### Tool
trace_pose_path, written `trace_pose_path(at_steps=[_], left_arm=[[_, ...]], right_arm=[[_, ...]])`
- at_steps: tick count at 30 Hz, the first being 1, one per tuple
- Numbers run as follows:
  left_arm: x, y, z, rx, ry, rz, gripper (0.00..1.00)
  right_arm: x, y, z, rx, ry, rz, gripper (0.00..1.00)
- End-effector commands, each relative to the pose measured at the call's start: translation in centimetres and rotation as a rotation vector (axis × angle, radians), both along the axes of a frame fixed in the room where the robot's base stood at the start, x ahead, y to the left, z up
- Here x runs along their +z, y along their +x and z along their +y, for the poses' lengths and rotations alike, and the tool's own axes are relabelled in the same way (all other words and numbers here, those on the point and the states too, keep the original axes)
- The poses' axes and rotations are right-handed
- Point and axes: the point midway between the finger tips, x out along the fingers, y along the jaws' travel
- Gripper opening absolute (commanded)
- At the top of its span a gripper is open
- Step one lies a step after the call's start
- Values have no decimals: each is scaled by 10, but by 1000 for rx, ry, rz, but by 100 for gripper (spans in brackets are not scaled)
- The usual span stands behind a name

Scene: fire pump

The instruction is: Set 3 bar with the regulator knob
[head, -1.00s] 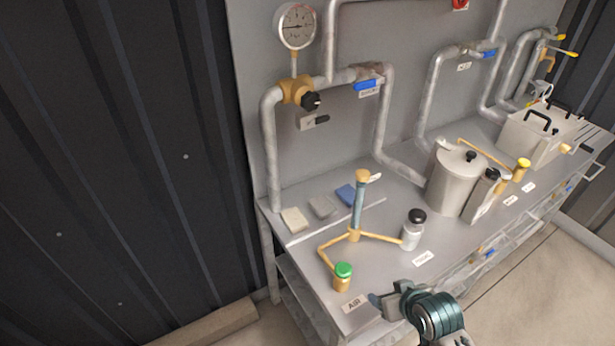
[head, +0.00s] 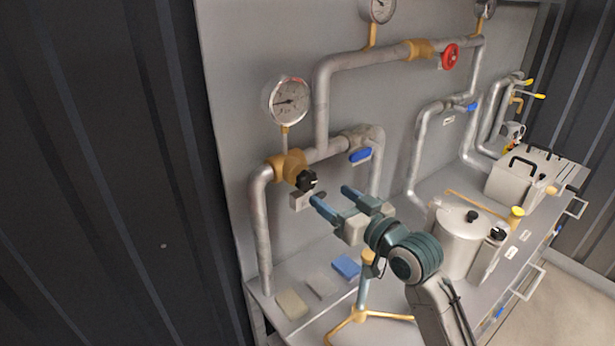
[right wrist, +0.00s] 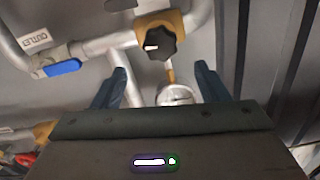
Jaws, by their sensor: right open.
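The black regulator knob (head: 307,180) sits on the brass regulator body (head: 288,165) at the left of the pipework. The knob also shows in the right wrist view (right wrist: 156,44), beyond the fingertips and roughly between them. A round pressure gauge (head: 288,100) stands above the regulator; its needle shows, but the scale is too small to read. The gauge is partly hidden by my gripper in the right wrist view (right wrist: 175,95). My right gripper (head: 330,199) is open and empty, just right of the knob and apart from it. My left gripper is not in view.
A blue-handled valve (head: 360,155) is on the pipe right of the regulator. A red handwheel (head: 451,57) is higher up. Sponges (head: 292,304), a brass-footed stand (head: 360,314) and a steel pot (head: 464,240) are on the bench below. A dark corrugated wall (head: 90,170) is at left.

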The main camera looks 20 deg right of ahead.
Motion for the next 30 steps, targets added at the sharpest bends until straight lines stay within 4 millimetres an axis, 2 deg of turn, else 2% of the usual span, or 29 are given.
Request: trace_pose_path(at_steps=[5,9,13,18,26,30], left_arm=[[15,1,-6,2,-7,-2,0],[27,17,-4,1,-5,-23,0],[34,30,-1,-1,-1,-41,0],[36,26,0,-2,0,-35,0],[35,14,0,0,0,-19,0],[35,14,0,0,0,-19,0]], right_arm=[[5,30,12,0,6,1,68],[4,55,21,0,4,3,68],[3,71,26,0,2,3,68],[1,80,30,-1,0,1,68],[0,82,30,-1,-1,1,68],[0,82,30,-1,-2,2,44]])
